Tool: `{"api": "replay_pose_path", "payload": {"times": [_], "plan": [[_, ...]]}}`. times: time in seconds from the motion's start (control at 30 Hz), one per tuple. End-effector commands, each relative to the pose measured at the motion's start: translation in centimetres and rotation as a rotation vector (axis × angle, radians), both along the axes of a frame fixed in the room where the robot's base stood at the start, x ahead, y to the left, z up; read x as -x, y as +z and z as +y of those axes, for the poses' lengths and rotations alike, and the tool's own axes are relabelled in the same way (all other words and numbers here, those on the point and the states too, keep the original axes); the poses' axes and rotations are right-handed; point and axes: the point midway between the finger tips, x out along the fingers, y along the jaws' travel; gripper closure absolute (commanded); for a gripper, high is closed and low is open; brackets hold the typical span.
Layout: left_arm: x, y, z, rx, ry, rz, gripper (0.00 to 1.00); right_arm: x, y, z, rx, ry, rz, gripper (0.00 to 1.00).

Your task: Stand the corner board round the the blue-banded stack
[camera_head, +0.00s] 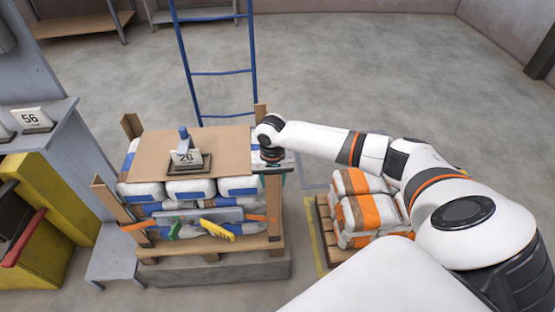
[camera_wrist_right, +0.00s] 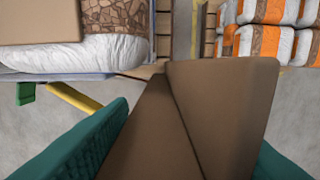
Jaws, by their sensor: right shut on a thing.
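The blue-banded stack (camera_head: 190,187) is white bags with blue bands on a wooden pallet (camera_head: 205,252), with a cardboard sheet (camera_head: 215,143) on top. My right gripper (camera_head: 272,163) is at the stack's near right corner, shut on a brown corner board (camera_head: 274,208). The board hangs roughly upright there. In the right wrist view the folded board (camera_wrist_right: 215,110) fills the space between the teal fingers, beside a white bag (camera_wrist_right: 75,62). I cannot tell whether it touches the bags or pallet. Other corner boards stand at the near left (camera_head: 110,200), far left (camera_head: 132,126) and far right (camera_head: 260,112). My left gripper is not in view.
A grey ledge with a yellow-handled tool (camera_head: 217,229) is at the stack's front. Orange-banded bags (camera_head: 362,208) stand on a pallet to the right. A blue ladder-like frame (camera_head: 221,73) is behind; a yellow unit (camera_head: 50,210) is left.

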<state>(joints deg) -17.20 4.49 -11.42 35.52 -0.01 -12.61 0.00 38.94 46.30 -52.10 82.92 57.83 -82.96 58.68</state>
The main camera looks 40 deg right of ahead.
Motion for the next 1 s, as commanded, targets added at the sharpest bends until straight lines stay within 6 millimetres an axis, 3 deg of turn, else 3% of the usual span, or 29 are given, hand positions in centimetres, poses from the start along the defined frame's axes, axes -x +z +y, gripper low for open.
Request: {"api": "replay_pose_path", "payload": {"times": [0.37,0.47,0.87,0.9,1.0], "plan": [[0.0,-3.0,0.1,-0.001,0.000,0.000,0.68,-1.9,-0.7,0.5,-0.001,0.000,-0.003,1.00],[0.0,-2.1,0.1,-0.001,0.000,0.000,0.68,-1.9,-0.8,0.6,-0.002,-0.001,0.001,1.00],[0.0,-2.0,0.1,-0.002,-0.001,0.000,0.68,-2.0,-1.3,0.5,-0.001,0.000,-0.001,1.00],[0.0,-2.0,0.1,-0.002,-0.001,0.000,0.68,-2.0,-1.3,0.5,-0.001,0.000,-0.001,0.53],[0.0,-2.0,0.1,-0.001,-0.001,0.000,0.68,-2.0,-1.3,0.5,-0.001,0.000,0.000,0.37]]}}
